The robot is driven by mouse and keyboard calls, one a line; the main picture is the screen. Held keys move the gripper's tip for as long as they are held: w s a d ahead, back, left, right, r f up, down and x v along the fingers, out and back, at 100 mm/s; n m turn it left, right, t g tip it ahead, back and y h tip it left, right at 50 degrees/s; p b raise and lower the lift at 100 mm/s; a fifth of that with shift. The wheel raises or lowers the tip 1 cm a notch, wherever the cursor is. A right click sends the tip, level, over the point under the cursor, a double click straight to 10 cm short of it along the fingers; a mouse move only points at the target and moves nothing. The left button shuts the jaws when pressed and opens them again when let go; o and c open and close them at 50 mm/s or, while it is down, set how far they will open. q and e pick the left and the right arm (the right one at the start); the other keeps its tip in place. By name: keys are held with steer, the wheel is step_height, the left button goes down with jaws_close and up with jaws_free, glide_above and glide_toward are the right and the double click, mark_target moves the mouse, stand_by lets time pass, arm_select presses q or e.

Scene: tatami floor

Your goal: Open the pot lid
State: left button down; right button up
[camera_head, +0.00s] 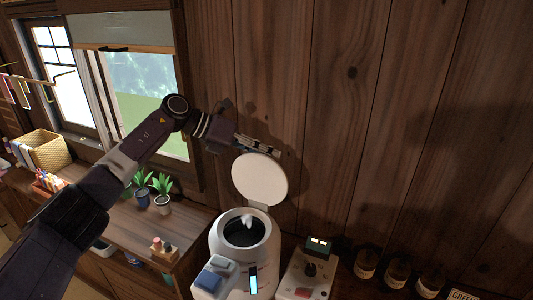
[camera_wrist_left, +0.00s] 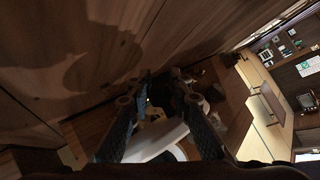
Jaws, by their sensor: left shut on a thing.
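The white pot (camera_head: 228,243) stands on the counter at the lower middle of the head view. Its round white lid (camera_head: 260,180) is raised nearly upright on the hinge at the back, so the dark inside of the pot shows. My left gripper (camera_head: 262,146) is at the lid's upper edge and shut on it. In the left wrist view the two fingers of the left gripper (camera_wrist_left: 162,92) reach forward, with part of the white lid (camera_wrist_left: 158,138) between and below them. The exact contact is dark and hard to see. My right gripper is in neither view.
A wooden wall (camera_head: 330,100) is close behind the lid and gripper. A device with a dark knob (camera_head: 310,270) stands right of the pot, with brown bottles (camera_head: 397,272) further right. Potted plants (camera_head: 163,204) and a basket (camera_head: 42,150) stand on the left counter.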

arm_select(q)
steer(key=shift+s+a+f, duration=0.1)
steer(key=shift+f, duration=0.8)
steer(key=c, duration=1.8)
jaws_free()
steer(key=shift+f, duration=0.1)
steer(key=shift+c, duration=0.2)
steer(key=shift+o, duration=0.4)
steer(key=shift+w, duration=0.25)
steer(key=shift+s, duration=0.1)
steer(key=v, duration=1.2)
steer(key=shift+r, duration=0.45)
